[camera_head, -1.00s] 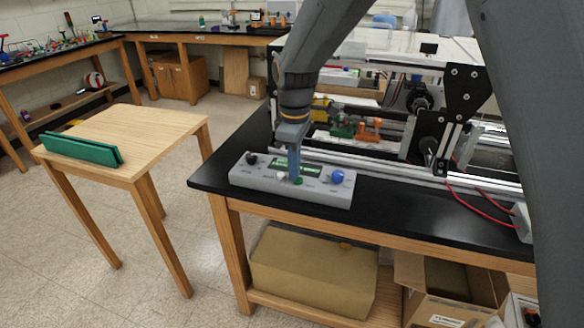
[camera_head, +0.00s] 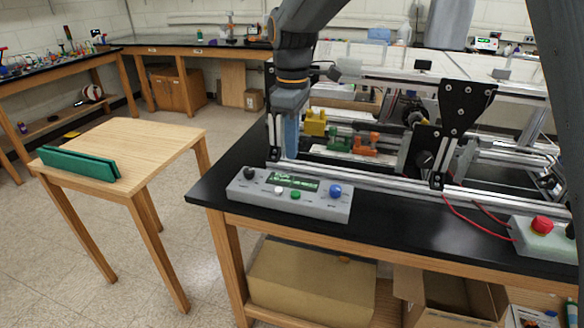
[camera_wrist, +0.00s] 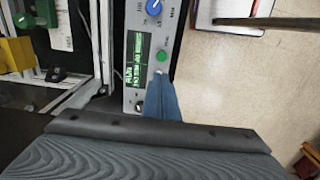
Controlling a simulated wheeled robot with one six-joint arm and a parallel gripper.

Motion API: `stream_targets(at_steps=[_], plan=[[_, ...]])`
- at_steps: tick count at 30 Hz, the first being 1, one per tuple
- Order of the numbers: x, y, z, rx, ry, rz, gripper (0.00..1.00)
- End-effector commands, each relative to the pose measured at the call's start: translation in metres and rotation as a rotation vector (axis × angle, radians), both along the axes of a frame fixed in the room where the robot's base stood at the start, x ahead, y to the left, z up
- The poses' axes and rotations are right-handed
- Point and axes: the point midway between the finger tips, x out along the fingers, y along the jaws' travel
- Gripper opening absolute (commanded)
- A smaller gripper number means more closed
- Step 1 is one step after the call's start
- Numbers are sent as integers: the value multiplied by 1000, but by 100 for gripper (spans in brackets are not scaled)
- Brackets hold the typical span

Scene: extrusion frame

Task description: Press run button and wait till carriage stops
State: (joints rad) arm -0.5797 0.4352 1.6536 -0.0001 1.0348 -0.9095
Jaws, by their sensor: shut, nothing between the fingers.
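The grey control box (camera_head: 232,188) sits at the front left of the black bench top. It has a lit green display (camera_head: 292,181), a white button (camera_head: 279,190), a green button (camera_head: 296,195), a blue knob (camera_head: 335,191) and a black knob (camera_head: 249,173). Its labels are too small to read. My gripper (camera_head: 290,156) is shut and empty, pointing down, raised above the box and apart from it. In the wrist view the blue fingers (camera_wrist: 161,82) show beside the display, with the green button (camera_wrist: 161,54) clear of them. The black carriage plate (camera_head: 457,115) stands on the rail at right.
Yellow (camera_head: 315,121) and orange (camera_head: 366,140) parts stand on the frame behind the box. A box with a red mushroom button (camera_head: 542,224) sits at right, with red cables.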

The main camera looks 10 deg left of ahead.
Motion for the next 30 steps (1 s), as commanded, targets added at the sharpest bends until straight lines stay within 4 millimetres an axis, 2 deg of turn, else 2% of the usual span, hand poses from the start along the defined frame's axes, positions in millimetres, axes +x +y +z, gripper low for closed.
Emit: stream_targets(at_steps=[3, 7, 20, 23, 25, 28, 30], plan=[[1, 1, 15, 2, -2, 0, 0], [0, 0, 24, 1, -1, 0, 0], [0, -4, 25, 0, -1, -14, 0], [1, -29, 17, 3, -3, -97, 0], [-1, -60, 6, 7, -7, -209, 0], [-12, -120, -16, 18, -16, -433, 0], [-26, -164, -34, 27, -24, -609, 0]])
